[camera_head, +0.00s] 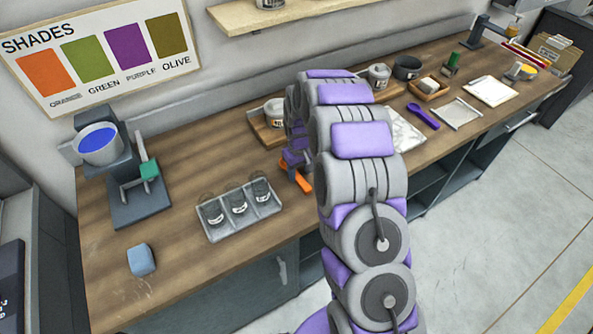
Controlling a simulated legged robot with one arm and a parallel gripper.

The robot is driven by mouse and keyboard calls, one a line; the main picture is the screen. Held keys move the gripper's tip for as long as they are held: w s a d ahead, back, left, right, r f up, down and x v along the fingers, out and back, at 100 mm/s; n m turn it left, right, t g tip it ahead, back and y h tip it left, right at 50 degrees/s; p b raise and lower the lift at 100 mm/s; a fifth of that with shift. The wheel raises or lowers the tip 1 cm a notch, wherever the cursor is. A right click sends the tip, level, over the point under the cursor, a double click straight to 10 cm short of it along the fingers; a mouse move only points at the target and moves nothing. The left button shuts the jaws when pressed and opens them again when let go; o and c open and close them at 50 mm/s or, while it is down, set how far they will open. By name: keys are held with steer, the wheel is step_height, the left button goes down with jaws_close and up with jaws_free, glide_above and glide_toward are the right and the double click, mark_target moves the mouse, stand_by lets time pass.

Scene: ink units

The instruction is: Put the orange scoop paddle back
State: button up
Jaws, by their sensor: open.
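An orange piece (299,179), which looks like part of the orange scoop paddle, shows on the wooden counter (215,148) near its front edge. My arm hides the rest of it. My gripper (292,162) is open, pointing down right over or beside the orange piece. I cannot tell whether they touch. A purple scoop paddle (423,116) lies on the counter to the right of my arm.
A mixing stand with a blue-filled pot (99,145) is at the left. A blue block (141,259) lies at front left. A wall shelf (240,17) hangs above.

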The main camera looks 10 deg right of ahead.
mark_target(298, 173)
steer(key=shift+a+r, duration=0.15)
steer(key=shift+a, duration=0.35)
steer(key=r, duration=0.1)
steer(key=a+r, duration=0.1)
steer(key=shift+r+p, duration=0.3)
steer(key=shift+r, duration=0.05)
steer(key=s+r+p, duration=0.1)
steer(key=s+r, duration=0.3)
steer(key=r, duration=0.4)
steer(key=s+r, duration=0.3)
steer(key=r, duration=0.4)
steer(key=s+r+m+g, duration=0.1)
steer(key=s+r, duration=0.2)
steer(key=s, duration=1.4)
steer(key=s+r+m, duration=0.2)
steer(key=s+r, duration=0.2)
steer(key=s, duration=1.4)
steer(key=shift+d+m+g, duration=0.3)
steer(key=shift+d+g, duration=0.1)
